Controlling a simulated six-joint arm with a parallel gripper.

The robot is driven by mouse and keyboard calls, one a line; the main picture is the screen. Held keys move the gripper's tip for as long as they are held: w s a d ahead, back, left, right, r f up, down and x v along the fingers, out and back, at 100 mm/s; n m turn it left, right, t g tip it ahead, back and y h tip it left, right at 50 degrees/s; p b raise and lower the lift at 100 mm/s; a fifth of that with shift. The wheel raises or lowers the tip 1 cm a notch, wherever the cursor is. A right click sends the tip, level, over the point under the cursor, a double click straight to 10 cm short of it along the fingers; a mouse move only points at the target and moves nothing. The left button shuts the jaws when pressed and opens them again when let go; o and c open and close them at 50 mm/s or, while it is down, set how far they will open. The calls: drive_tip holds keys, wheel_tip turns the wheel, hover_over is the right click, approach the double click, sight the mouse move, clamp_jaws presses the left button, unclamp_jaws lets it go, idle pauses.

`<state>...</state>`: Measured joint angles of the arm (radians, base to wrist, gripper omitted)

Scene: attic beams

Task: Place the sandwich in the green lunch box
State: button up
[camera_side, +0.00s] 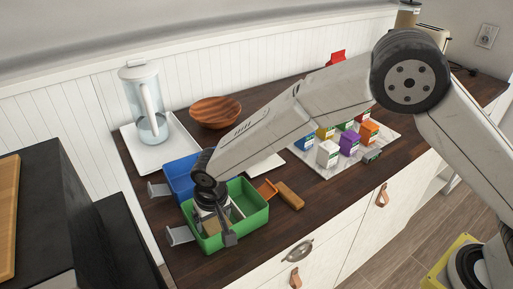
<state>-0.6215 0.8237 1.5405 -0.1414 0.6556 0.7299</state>
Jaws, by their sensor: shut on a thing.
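The green lunch box (255,207) stands open on the dark wooden counter, near its front edge. My gripper (216,226) reaches down into the left part of the green box. It is shut on a sandwich (211,227), a small tan and white piece largely hidden by the fingers and wrist. The sandwich appears inside the box walls; I cannot tell whether it touches the bottom.
A blue lunch box (178,174) stands just behind the green one. A pitcher (146,103) on a white tray (176,152) and a wooden bowl (215,111) are at the back. Several coloured cartons (328,153) stand on a tray to the right. A brown block (290,196) lies beside the green box.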

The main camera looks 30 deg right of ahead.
sight(216, 223)
drive_tip(key=shift+f, duration=0.1)
drive_tip(key=o, duration=1)
wheel_tip(216, 223, up, 12)
drive_tip(key=s, duration=0.1)
drive_tip(key=shift+s, duration=0.4)
drive_tip(key=s+d+f, duration=0.1)
drive_tip(key=s+d, duration=0.3)
drive_tip(key=d, duration=0.6)
drive_tip(key=s+d+f, duration=0.1)
drive_tip(key=s+d, duration=0.4)
drive_tip(key=d, duration=0.5)
drive_tip(key=s+d+f, duration=0.2)
drive_tip(key=s+d, duration=0.3)
drive_tip(key=d, duration=0.5)
drive_tip(key=shift+s+t, duration=0.25)
drive_tip(key=shift+t, duration=0.15)
